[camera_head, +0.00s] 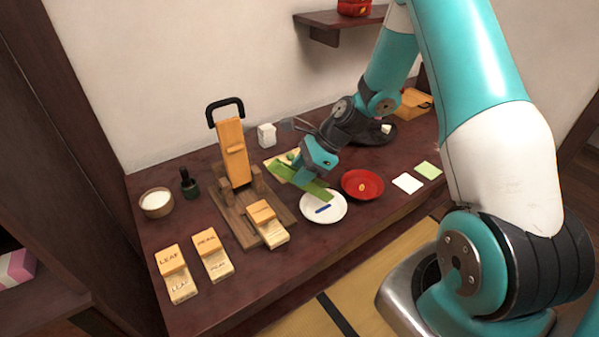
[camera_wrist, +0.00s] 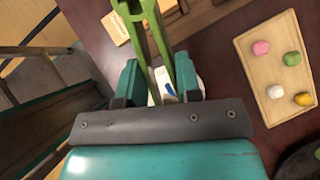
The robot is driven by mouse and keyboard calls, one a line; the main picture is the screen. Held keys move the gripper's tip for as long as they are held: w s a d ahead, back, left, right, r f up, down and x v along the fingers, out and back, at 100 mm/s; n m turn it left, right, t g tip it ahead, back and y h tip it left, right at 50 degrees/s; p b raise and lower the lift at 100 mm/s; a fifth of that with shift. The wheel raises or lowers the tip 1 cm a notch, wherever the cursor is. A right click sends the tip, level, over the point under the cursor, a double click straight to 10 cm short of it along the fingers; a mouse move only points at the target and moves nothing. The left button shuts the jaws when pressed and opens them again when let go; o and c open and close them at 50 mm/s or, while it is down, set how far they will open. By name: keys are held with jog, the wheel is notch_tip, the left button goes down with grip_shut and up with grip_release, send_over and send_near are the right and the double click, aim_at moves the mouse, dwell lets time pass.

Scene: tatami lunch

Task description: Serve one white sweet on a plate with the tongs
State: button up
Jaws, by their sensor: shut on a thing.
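My gripper (camera_head: 311,172) is shut on green tongs (camera_head: 289,174). In the wrist view, my gripper (camera_wrist: 158,82) holds the tongs (camera_wrist: 160,32) between its two jaws, and their two arms run out of the top edge. Whether anything is between their tips is hidden. A wooden board (camera_wrist: 256,66) at the right of the wrist view bears a white sweet (camera_wrist: 275,91) beside pink, green and yellow ones. A white plate (camera_head: 310,215) with a blue mark lies just below and in front of the gripper in the head view. Part of it (camera_wrist: 156,94) shows behind the jaws.
A red dish (camera_head: 350,192) stands right of the white plate. A wooden press-like stand (camera_head: 233,155) with a black handle rises at left. Labelled wooden blocks (camera_head: 172,261) lie at front left. A dark round dish (camera_head: 375,139) stands behind my wrist.

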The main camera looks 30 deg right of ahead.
notch_tip(320, 180, down, 3)
jog(key=shift+r+b, duration=0.15)
jog(key=shift+b, duration=0.85)
jog(key=o, duration=0.5)
notch_tip(320, 180, up, 10)
jog(key=p, duration=1)
